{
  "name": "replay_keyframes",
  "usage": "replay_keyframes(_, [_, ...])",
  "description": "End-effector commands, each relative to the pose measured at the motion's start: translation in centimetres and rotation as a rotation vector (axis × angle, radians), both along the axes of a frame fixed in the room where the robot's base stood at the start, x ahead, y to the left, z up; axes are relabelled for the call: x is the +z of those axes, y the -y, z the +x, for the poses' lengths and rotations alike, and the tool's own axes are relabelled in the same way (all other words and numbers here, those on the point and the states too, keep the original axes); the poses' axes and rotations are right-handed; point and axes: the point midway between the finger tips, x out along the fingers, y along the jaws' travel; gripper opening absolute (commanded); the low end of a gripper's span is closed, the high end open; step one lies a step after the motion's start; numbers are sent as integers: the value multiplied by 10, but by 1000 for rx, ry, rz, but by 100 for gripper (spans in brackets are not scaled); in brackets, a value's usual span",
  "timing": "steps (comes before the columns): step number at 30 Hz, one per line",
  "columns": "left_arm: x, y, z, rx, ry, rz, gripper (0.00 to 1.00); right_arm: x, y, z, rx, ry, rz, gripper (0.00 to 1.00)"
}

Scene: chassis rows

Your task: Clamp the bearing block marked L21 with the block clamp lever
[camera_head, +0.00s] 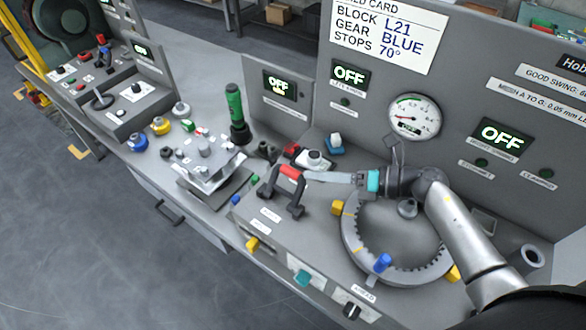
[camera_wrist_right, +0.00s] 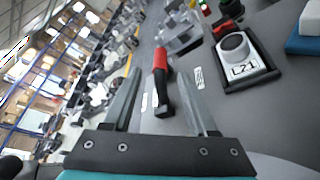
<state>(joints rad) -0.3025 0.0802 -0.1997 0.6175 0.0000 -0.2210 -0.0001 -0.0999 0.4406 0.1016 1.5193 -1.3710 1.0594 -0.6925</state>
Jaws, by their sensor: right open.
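The lever (camera_head: 290,172) has a red grip on black arms and stands on the grey console, raised above its top. In the right wrist view the lever (camera_wrist_right: 160,62) shows between my two fingers, with a gap on each side. My right gripper (camera_head: 308,177) is open and empty, its fingertips close to the red grip. The bearing block (camera_head: 315,159), white with a round grey top, sits just behind the gripper. In the right wrist view the block (camera_wrist_right: 243,70) shows its label, which looks like L21. My left gripper is not in view.
A toothed ring (camera_head: 352,245) with yellow and blue pegs lies to the right, under my right arm. A blue block (camera_head: 334,145) sits behind the bearing block. A green-handled post (camera_head: 235,105) stands to the left. The card (camera_head: 385,32) reads block L21, gear blue, stops 70°.

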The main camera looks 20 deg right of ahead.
Motion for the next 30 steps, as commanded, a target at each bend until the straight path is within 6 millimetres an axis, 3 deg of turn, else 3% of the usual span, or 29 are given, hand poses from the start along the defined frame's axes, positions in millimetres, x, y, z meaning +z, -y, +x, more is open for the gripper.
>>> replay_keyframes(3, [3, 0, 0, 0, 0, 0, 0, -5, -21, 15, 1, 1, 5, 58])
replay_keyframes(9, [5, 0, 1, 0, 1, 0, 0, -14, -44, 32, -2, 0, 3, 58])
replay_keyframes(23, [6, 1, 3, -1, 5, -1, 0, -19, -54, 38, -1, 0, -1, 58])
replay_keyframes(30, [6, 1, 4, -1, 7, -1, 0, -19, -54, 38, -1, 0, -1, 31])
